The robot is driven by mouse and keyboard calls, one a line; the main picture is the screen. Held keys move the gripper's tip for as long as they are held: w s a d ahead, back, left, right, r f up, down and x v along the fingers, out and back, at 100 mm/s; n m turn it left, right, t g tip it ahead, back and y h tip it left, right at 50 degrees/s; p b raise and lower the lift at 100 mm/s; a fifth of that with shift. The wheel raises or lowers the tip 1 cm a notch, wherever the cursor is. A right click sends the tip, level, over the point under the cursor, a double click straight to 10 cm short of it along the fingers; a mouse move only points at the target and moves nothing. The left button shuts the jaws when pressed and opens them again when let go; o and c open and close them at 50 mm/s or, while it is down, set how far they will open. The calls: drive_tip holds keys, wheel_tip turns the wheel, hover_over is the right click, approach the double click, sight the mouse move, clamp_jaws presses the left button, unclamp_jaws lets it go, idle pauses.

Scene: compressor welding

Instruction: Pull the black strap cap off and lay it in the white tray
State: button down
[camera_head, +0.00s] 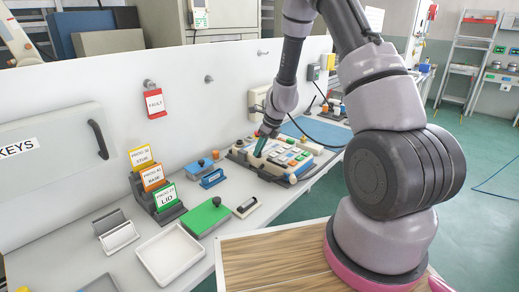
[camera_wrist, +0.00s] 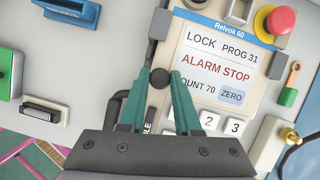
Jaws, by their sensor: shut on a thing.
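The black strap cap (camera_wrist: 159,78) shows as a round black knob between my fingertips, at the left edge of the control panel's screen. My gripper (camera_wrist: 160,74) has teal fingers, one on each side of it, and is shut on it. A dark band beside the left finger may be its strap; its lower part is hidden by my gripper. In the head view my gripper (camera_head: 260,145) reaches down over the panel (camera_head: 238,154), and the cap is too small to make out there. The white tray (camera_head: 143,248) lies empty on the front left of the bench.
The panel carries an ALARM STOP screen (camera_wrist: 217,68), number keys (camera_wrist: 209,120) and a red mushroom button (camera_wrist: 280,19). Between panel and tray lie a green block with a black knob (camera_head: 205,216) and a black-handled piece (camera_head: 247,207). Labelled card holders (camera_head: 163,193) stand behind the tray.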

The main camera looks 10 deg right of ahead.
drive_tip(key=shift+r, duration=0.2)
idle(0.3)
drive_tip(key=shift+r, duration=1.95)
